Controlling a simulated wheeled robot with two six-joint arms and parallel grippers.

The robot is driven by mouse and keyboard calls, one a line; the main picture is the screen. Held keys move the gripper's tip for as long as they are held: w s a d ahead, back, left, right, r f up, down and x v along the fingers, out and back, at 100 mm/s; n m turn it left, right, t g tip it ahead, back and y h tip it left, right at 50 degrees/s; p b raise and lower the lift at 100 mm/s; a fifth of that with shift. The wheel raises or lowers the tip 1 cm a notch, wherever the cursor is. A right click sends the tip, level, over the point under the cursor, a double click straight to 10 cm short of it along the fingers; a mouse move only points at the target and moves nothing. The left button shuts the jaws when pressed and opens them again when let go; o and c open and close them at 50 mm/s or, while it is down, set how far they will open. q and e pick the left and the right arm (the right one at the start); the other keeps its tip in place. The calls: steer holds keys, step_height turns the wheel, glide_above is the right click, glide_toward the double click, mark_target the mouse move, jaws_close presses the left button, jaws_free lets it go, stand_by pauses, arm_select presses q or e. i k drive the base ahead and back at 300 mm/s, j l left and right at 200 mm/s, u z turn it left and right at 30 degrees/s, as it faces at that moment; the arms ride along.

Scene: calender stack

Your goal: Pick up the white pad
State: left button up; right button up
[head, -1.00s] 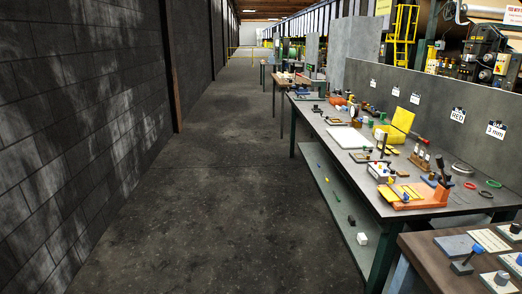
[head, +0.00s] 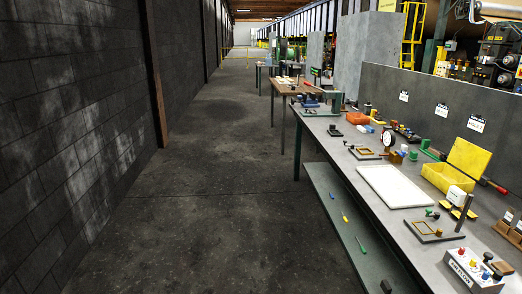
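The white pad (head: 396,186) is a flat white rectangle lying on the long grey workbench (head: 345,176) at the right of the head view. Nothing lies on top of it. Neither of my grippers shows in the head view.
A yellow open box (head: 443,177) stands right of the pad. A dial gauge (head: 388,141) stands behind it, and a small frame with a post (head: 434,231) lies in front. A control box (head: 472,270) sits at the near end. The aisle floor (head: 215,210) left of the bench is clear.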

mark_target(403, 148)
steer(key=i+j+z, duration=0.1)
steer(key=i+z, duration=0.15)
steer(key=i, duration=0.25)
steer(key=i+j+z, duration=0.25)
steer(key=i, duration=0.3)
steer(key=i+j+z, duration=0.25)
steer(key=i, duration=0.25)
steer(key=i+j+z, duration=0.35)
steer(key=j, duration=0.25)
steer(key=i+j, duration=0.25)
steer(key=i+j+z, duration=0.15)
steer(key=j, duration=0.25)
steer(key=i+j+z, duration=0.1)
steer(key=j, duration=0.25)
steer(key=i+j, duration=0.2)
steer(key=j, duration=0.15)
steer(key=i+j+z, duration=0.15)
steer(key=j, duration=0.25)
